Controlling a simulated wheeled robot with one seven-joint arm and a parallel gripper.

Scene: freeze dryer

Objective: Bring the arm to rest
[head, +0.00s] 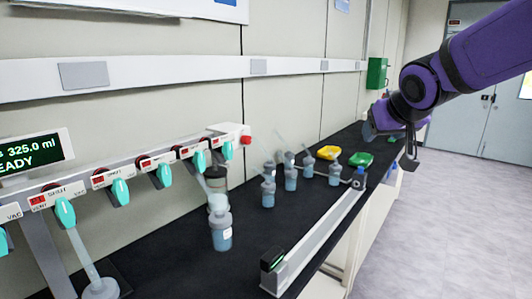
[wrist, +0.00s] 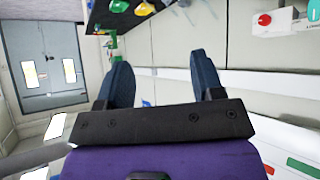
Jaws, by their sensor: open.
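My purple arm reaches in from the upper right in the head view. My gripper (head: 390,132) is at its end, above the far right part of the black bench top (head: 180,262). In the wrist view my gripper (wrist: 163,82) shows two dark blue fingers spread apart, with nothing between them. The fingers touch nothing that I can see. The wrist picture is turned, with the wall (wrist: 245,35) beyond the fingers.
A manifold with teal valves (head: 120,192) runs along the left. Several blue-filled flasks (head: 221,236) stand on the bench. A long rail (head: 315,245) lines the front edge. Floor (head: 450,235) at right is clear.

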